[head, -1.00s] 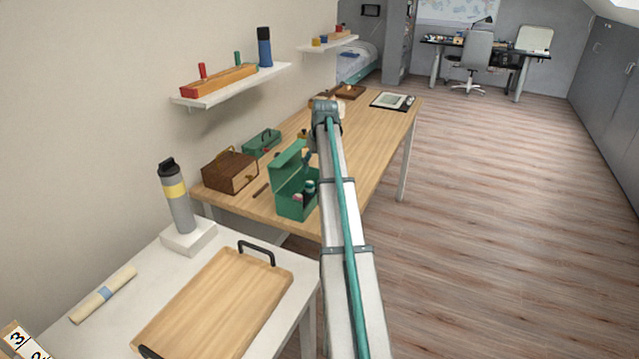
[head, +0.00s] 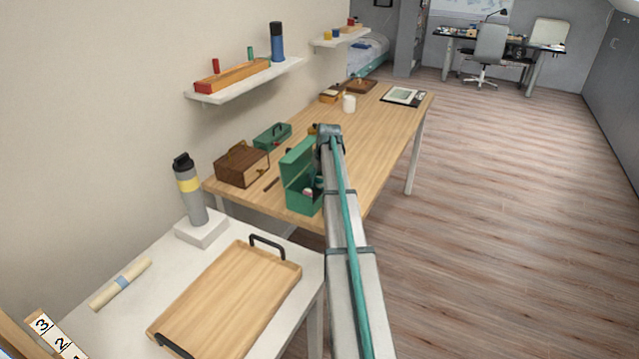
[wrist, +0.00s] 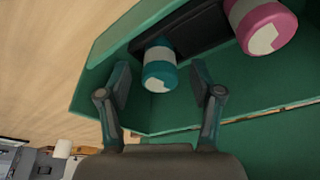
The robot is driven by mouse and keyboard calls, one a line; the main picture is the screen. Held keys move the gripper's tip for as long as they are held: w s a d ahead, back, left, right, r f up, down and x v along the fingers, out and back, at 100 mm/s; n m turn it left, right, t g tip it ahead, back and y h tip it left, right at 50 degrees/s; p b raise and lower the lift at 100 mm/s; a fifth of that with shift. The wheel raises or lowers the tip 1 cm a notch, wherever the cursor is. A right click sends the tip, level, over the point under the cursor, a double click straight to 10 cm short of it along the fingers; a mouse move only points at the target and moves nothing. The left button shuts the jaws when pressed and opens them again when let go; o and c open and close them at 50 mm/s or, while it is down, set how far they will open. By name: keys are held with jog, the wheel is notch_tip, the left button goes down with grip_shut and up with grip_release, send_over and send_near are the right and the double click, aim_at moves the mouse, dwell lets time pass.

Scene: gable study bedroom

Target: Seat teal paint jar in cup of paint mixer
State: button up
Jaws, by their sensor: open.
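The teal paint jar (wrist: 159,72) has a white band and sits inside the open green box (wrist: 110,60) in the wrist view. My gripper (wrist: 160,82) is open, with one finger on each side of the teal jar; I cannot tell whether either finger touches it. In the head view the green box (head: 303,200) stands on the wooden table with its lid raised. My arm covers the box's right side there, and the gripper is hidden. I cannot make out the paint mixer in either view.
A pink jar (wrist: 266,26) lies close to the right of the teal jar in the same box. A wooden tray (head: 230,300) lies on the white table in front.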

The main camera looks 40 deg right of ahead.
jog(key=shift+w+f, duration=0.1)
jog(key=shift+f, duration=0.25)
jog(key=c, duration=1.2)
grip_shut()
jog(key=shift+r, duration=0.2)
